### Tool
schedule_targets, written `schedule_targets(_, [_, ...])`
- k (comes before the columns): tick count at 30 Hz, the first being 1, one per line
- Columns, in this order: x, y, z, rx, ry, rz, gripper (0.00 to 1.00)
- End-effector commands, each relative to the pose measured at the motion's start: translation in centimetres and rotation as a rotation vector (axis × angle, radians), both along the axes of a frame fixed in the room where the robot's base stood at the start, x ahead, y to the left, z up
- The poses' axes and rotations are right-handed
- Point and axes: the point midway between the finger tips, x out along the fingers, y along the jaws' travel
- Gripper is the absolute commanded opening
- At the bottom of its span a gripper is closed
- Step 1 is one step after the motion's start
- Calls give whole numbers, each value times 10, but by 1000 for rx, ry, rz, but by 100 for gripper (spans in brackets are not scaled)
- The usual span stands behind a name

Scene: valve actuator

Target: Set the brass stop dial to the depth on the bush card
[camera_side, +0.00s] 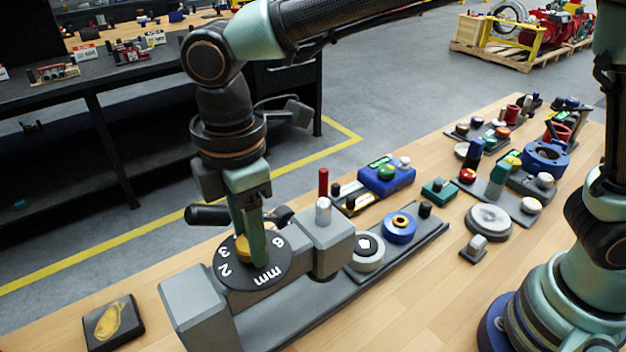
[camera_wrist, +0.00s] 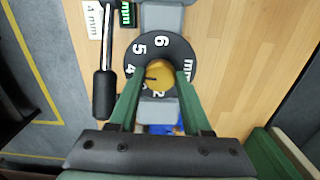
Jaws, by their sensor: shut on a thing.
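The brass dial (camera_wrist: 160,71) is a round knob in the middle of a dark ring (camera_wrist: 139,38) with white numbers and "mm". My gripper (camera_wrist: 157,85) is shut on the brass dial, one green finger on each side. A short dark mark on the brass points left, near the 4; the left finger covers part of the ring there. In the side view my gripper (camera_side: 251,243) reaches down onto the dial, and only a bit of brass (camera_side: 243,248) shows. A white card (camera_wrist: 92,19) at the wrist view's top seems to read "4 mm", but it is small.
A green "mm" display (camera_wrist: 127,13) is beside the white card. A black-handled lever (camera_wrist: 104,94) lies left of the ring. A grey fixture (camera_side: 191,306) carries the dial. A black block with a brass piece (camera_side: 112,321) sits at left. Several parts crowd the bench at right.

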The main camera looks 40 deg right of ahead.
Motion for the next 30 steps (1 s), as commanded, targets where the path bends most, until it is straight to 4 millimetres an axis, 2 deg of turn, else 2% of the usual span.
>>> schedule_targets(19, [0,0,2,2,-1,47,0])
schedule_targets(20, [0,0,2,2,-2,47,60])
schedule_targets(21, [0,0,2,2,-2,47,75])
schedule_targets(22, [0,0,2,2,-2,47,79])
schedule_targets(30, [0,0,1,1,-1,47,79])
